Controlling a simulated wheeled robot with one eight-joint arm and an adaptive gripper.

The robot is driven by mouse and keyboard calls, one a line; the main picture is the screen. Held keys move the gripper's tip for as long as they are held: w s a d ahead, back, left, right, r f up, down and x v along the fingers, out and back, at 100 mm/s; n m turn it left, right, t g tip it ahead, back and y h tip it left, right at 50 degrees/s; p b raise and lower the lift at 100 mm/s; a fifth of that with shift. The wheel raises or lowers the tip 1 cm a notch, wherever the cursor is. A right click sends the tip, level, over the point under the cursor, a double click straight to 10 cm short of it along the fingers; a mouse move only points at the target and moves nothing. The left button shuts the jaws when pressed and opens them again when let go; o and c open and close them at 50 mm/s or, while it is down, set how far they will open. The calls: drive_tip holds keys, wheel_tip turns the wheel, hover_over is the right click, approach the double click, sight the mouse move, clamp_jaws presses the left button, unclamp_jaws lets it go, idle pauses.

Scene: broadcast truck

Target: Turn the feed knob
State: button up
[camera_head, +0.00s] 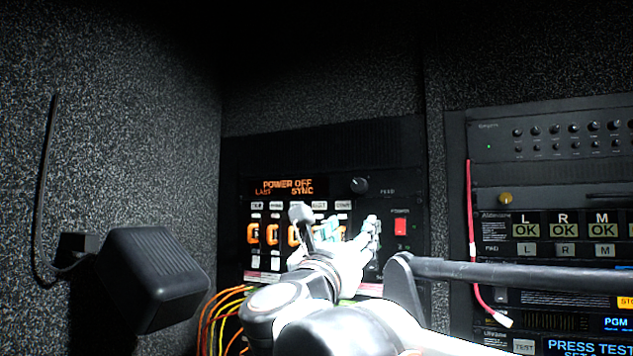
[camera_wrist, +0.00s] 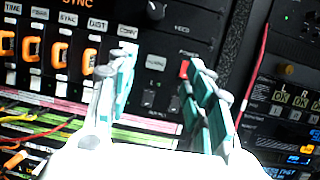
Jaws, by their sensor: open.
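The feed knob (camera_head: 360,185) is a small round black knob at the upper right of the switcher panel, with the label FEED beside it. It also shows at the top edge of the wrist view (camera_wrist: 156,10), partly cut off. My gripper (camera_head: 349,231) is in front of the panel, below the knob and apart from it. In the wrist view my gripper (camera_wrist: 161,62) has its two teal-padded fingers spread, with nothing between them. The knob lies beyond and above the fingertips. The distance from fingertips to panel is hard to tell.
A red power switch (camera_head: 400,227) sits right of my gripper. A display (camera_head: 285,187) reads POWER OFF, LAST, SYNC. Orange-framed switches (camera_wrist: 33,50) and coloured cables (camera_head: 222,305) are at left. A black box (camera_head: 150,278) juts from the left wall. A red cable (camera_head: 470,220) hangs at right.

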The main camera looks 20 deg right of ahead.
sight(358, 186)
drive_tip(key=shift+n+t, duration=0.5)
drive_tip(key=shift+n, duration=0.2)
drive_tip(key=w+d+r+p, duration=0.1)
drive_tip(key=w+d+r, duration=0.1)
drive_tip(key=w+r, duration=0.1)
drive_tip(key=w+d+r+p, duration=0.1)
drive_tip(key=w+d+r, duration=0.1)
drive_tip(key=w+r, duration=0.1)
drive_tip(key=w+d+r+p, duration=0.2)
drive_tip(key=w, duration=0.2)
drive_tip(key=shift+w+d+r, duration=0.25)
drive_tip(key=shift+d+r, duration=0.1)
drive_tip(key=shift+r, duration=0.05)
drive_tip(key=c, duration=1)
